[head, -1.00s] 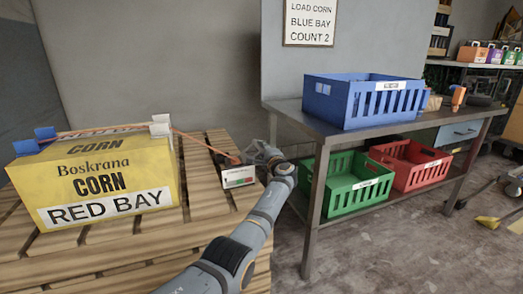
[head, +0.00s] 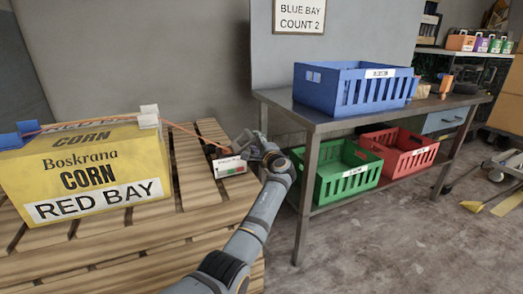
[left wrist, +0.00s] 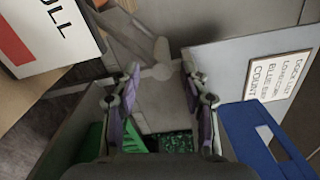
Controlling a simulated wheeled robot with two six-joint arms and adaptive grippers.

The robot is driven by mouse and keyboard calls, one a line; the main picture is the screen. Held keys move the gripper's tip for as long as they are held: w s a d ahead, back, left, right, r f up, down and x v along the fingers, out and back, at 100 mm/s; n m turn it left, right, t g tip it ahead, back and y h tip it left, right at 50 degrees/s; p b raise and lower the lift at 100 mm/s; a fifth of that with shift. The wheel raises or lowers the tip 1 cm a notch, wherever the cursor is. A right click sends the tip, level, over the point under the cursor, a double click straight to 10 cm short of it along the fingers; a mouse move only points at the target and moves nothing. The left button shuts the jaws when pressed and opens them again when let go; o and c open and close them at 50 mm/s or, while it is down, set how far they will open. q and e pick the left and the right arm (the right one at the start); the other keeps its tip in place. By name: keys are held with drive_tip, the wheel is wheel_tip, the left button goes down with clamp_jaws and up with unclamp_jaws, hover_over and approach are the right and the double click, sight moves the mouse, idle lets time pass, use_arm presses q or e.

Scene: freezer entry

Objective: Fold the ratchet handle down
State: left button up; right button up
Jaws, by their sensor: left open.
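The orange strap (head: 185,130) runs over the yellow corn box (head: 85,175) and down to the pallet's right side. It ends near a small white label plate (head: 229,168) with red and green marks. The ratchet and its handle cannot be made out clearly there. My left gripper (head: 248,145) is beside and just behind this plate, partly hidden by its own wrist. In the left wrist view its fingers (left wrist: 160,72) are spread, with no grasped object visible between them. A white plate with a red bar (left wrist: 45,35) shows close at upper left. My right gripper is out of view.
The wooden pallet (head: 150,222) carries the box. Right of it stands a metal table (head: 318,118) with a blue crate (head: 350,92) on top. A green crate (head: 345,180) and a red crate (head: 400,152) sit on its lower shelf. The floor in front is clear.

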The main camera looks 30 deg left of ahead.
use_arm(q)
drive_tip(key=v, duration=0.7)
drive_tip(key=shift+s+d, duration=0.2)
drive_tip(key=shift+s, duration=0.1)
